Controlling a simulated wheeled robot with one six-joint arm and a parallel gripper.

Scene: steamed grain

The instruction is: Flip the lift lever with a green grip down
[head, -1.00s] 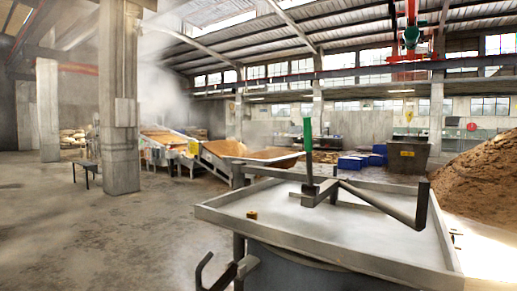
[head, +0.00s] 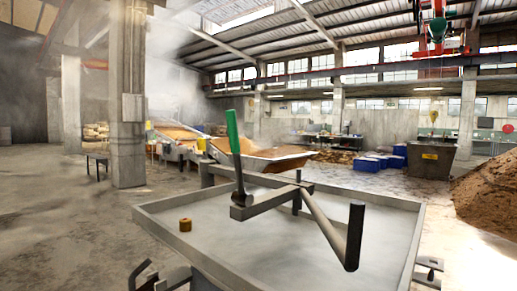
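The lift lever with a green grip (head: 233,131) stands up above the pale flat lid with raised edges (head: 290,254). Its dark stem (head: 240,184) runs down to a block at the end of a grey arm. The lever leans slightly left in the picture, with the green grip at the top. A grey crank bar (head: 322,220) with a dark upright handle (head: 354,236) reaches toward the right front.
A small brown knob (head: 185,225) sits on the lid's left. Behind are a conveyor (head: 255,158), blue boxes (head: 368,163), a dark bin (head: 431,159) and a grain heap (head: 490,192). Open floor lies left.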

